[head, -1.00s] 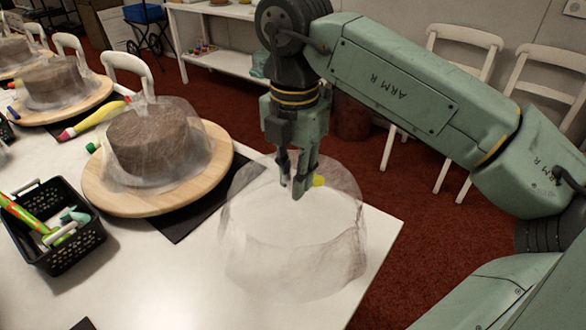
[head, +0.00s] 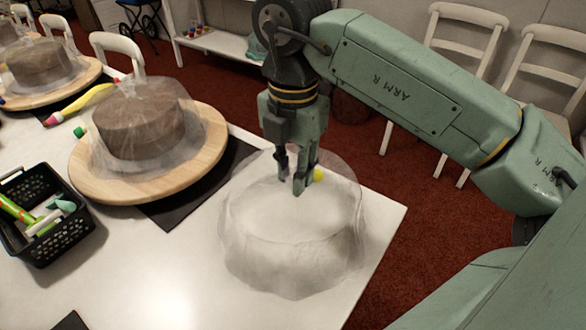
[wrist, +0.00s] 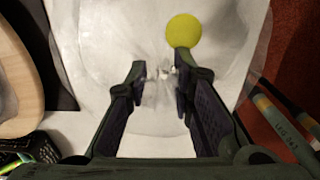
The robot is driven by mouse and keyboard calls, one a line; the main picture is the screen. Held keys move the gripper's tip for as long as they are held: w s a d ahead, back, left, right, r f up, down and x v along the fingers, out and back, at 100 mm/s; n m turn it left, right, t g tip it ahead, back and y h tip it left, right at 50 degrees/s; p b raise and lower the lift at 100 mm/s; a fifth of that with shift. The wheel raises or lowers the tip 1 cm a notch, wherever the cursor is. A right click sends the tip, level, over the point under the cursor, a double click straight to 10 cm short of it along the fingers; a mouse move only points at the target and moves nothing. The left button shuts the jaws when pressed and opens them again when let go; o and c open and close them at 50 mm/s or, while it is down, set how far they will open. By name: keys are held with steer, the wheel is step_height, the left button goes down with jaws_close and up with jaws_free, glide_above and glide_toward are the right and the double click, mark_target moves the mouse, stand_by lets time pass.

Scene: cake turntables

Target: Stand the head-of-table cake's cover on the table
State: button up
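A clear, crinkled plastic cover (head: 290,245) is at the bare near end of the white table, upright with its wide rim down. Its rim appears to rest on the tabletop. My gripper (head: 290,176) is right at the top of this cover. In the wrist view the fingers (wrist: 162,75) stand apart, with crumpled clear plastic between the tips and narrow gaps visible. A yellow round thing (head: 319,174) is beside the fingers; it also shows in the wrist view (wrist: 184,30). No uncovered cake is in view.
A covered brown cake (head: 143,133) stands on a wooden turntable (head: 190,178) over a black mat (head: 170,213), left of the loose cover. A black basket (head: 50,238) of tools is at the left. White chairs (head: 460,45) stand behind. The table's right edge is close to the cover.

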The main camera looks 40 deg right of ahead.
steer(key=o, duration=0.3)
steer(key=shift+r, duration=0.2)
step_height(320, 180, up, 12)
steer(key=p, duration=0.7)
steer(key=shift+p, duration=0.4)
